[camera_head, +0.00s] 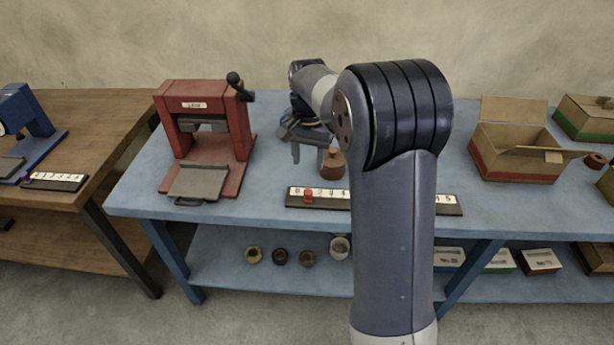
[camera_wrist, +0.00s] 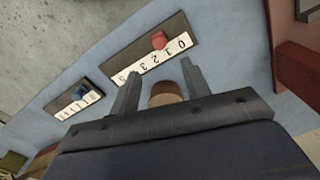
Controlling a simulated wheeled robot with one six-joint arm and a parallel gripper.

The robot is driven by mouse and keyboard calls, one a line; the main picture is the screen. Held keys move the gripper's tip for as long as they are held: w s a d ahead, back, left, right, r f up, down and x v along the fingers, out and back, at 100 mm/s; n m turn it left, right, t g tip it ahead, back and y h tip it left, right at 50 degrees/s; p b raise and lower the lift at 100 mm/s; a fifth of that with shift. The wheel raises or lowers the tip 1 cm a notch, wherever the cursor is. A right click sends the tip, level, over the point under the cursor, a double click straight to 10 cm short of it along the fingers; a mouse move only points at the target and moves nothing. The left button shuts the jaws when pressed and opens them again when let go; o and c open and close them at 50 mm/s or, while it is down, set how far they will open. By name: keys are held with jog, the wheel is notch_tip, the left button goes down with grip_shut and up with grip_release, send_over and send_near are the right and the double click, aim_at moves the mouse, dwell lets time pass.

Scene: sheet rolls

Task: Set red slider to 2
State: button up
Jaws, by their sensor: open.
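The red slider (camera_head: 308,196) sits on a dark scale board with white number tiles (camera_head: 336,207) at the table's front edge. It stands at about the 1, just right of the 0. In the wrist view the red slider (camera_wrist: 159,40) sits beside the number strip, level with about the 1. My gripper (camera_wrist: 160,68) is open, its two fingers apart and pointing towards the scale. It is apart from the slider. In the head view my gripper (camera_head: 308,140) is behind the scale, partly hidden by my arm.
A brown wooden knob-like object (camera_head: 333,164) stands near my gripper; it shows between the fingers in the wrist view (camera_wrist: 165,93). A second scale with a blue slider (camera_wrist: 82,91) lies farther along. A red press (camera_head: 205,135) stands left, an open box (camera_head: 515,150) right.

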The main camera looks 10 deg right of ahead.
aim_at(308, 191)
notch_tip(308, 191, down, 10)
jog(key=shift+s, duration=0.1)
jog(key=shift+c, duration=0.5)
grip_shut()
